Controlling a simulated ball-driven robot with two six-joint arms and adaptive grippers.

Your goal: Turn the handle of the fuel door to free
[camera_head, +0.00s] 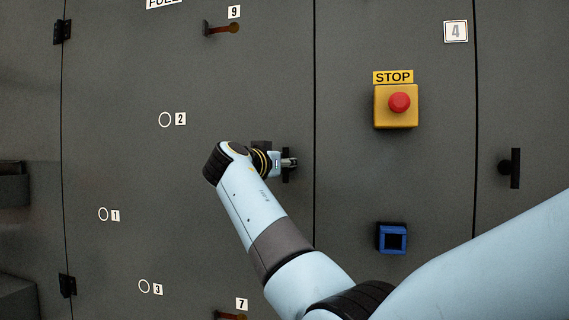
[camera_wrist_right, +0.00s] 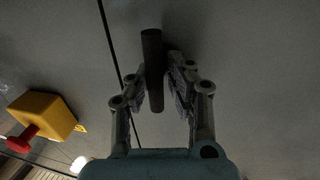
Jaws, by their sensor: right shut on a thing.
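The fuel door (camera_head: 200,75) is a large grey panel with a cut-off "FUEL" label (camera_head: 163,3) at its top edge. Its dark bar handle (camera_head: 286,179) sits near the door's right edge, mostly covered by my right gripper (camera_head: 289,162). In the right wrist view the black handle (camera_wrist_right: 152,50) stands nearly upright in the picture, between the two fingers of my right gripper (camera_wrist_right: 162,88). The gripper is shut on the handle. The handle looks roughly vertical in the head view. My left gripper is in neither view.
Right of the door seam are a yellow box with a red STOP button (camera_head: 399,103) and a blue square socket (camera_head: 392,238). Another dark handle (camera_head: 515,168) is on the far-right panel. Hinges (camera_head: 62,31) line the door's left edge. A latch (camera_head: 222,28) is near 9.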

